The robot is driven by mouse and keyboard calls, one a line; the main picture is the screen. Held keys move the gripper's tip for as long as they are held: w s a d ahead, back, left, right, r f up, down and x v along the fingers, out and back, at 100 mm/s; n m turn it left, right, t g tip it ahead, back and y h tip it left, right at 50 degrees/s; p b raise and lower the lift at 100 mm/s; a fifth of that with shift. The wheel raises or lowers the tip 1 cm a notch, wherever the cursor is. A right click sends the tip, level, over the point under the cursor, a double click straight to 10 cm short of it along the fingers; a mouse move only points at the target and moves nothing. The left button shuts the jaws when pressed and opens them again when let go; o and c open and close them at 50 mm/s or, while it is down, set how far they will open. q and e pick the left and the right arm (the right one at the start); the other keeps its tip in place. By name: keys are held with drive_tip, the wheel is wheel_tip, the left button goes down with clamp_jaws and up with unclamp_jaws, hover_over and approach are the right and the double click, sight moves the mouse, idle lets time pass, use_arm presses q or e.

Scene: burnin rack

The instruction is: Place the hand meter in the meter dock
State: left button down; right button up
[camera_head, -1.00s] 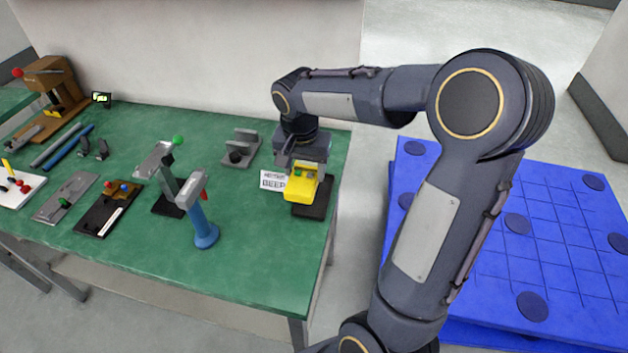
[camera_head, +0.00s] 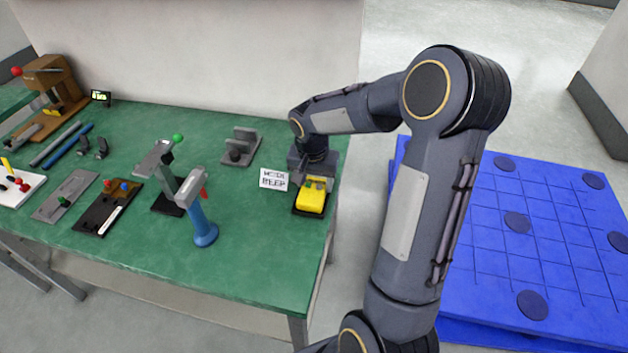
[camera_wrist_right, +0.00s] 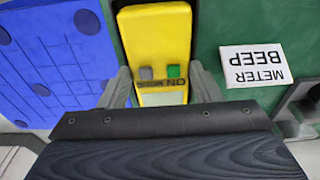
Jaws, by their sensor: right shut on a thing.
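The yellow hand meter (camera_head: 312,198) is at the right end of the green bench, over the black meter dock (camera_head: 298,212). In the right wrist view the meter (camera_wrist_right: 157,38) shows a grey and a green button and a printed strip. My right gripper (camera_head: 312,181) is shut on the meter, one finger on each side of it in the wrist view (camera_wrist_right: 160,88). Whether the meter rests fully in the dock is hard to tell. The dock is mostly hidden beneath the meter. My left gripper is not in view.
A grey bracket fixture (camera_head: 240,147) is further back. A blue-handled tool (camera_head: 203,225) stands near the bench's front.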

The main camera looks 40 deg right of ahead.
sight(313, 190)
drive_tip(key=o, duration=0.6)
drive_tip(key=shift+f, duration=0.15)
drive_tip(key=o, duration=0.5)
drive_tip(key=shift+r, duration=0.3)
wheel_tip(313, 190, up, 11)
drive_tip(key=a+p, duration=0.1)
drive_tip(key=s+a+r+n+t+y+p, duration=0.1)
drive_tip(key=s+a+n+t+y, duration=0.1)
drive_tip(key=s+a+n, duration=0.2)
drive_tip(key=s+a+r+n+t+y+p, duration=0.2)
drive_tip(key=s+a+n+y, duration=0.1)
drive_tip(key=s+a, duration=0.8)
drive_tip(key=s+n, duration=0.1)
drive_tip(key=s, duration=0.4)
drive_tip(key=shift+n+t, duration=0.3)
drive_tip(key=shift+t, duration=0.1)
